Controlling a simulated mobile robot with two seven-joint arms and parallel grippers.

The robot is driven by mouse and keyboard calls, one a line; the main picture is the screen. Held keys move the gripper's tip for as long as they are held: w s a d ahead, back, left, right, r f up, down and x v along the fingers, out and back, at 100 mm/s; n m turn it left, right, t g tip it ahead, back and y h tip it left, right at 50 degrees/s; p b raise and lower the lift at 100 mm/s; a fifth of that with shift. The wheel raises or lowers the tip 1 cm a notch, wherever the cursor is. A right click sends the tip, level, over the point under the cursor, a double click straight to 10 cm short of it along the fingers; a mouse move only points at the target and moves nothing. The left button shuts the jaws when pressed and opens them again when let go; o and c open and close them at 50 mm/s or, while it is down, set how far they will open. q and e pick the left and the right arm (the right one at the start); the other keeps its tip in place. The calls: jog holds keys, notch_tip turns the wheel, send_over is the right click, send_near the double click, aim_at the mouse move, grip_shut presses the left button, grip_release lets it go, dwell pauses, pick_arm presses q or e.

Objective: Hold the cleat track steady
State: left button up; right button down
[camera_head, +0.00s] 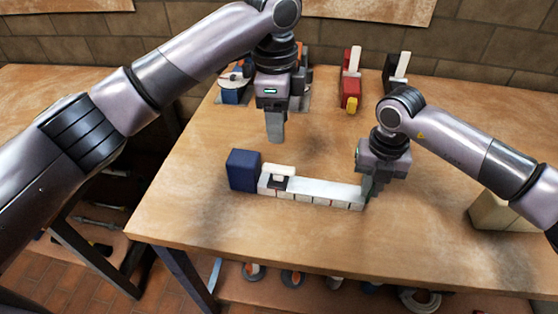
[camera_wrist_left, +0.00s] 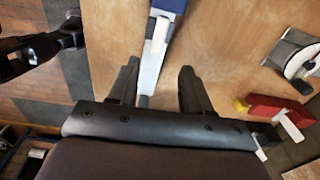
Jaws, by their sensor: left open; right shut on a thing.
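The cleat track (camera_head: 315,190) is a white segmented bar lying on the table, with a dark blue block (camera_head: 243,170) at its left end. A small dark piece with a white top (camera_head: 279,182) sits on the bar near that block. My right gripper (camera_head: 370,186) is shut on the track's right end and hides that end. My left gripper (camera_head: 275,138) is open and empty, pointing down above the table, apart from the track. In the left wrist view the track (camera_wrist_left: 150,68) and the blue block (camera_wrist_left: 170,6) show beyond and between the open fingers.
A red block with white and yellow parts (camera_head: 350,93), a black and white piece (camera_head: 397,72) and a blue item with a disc (camera_head: 232,90) stand at the back of the wooden table (camera_head: 420,250). A beige block (camera_head: 495,212) is at right. The middle is clear.

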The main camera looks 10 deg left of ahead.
aim_at(279, 167)
pick_arm(q)
jog(key=shift+m, duration=0.4)
notch_tip(279, 167, down, 11)
jog(key=shift+f, duration=0.2)
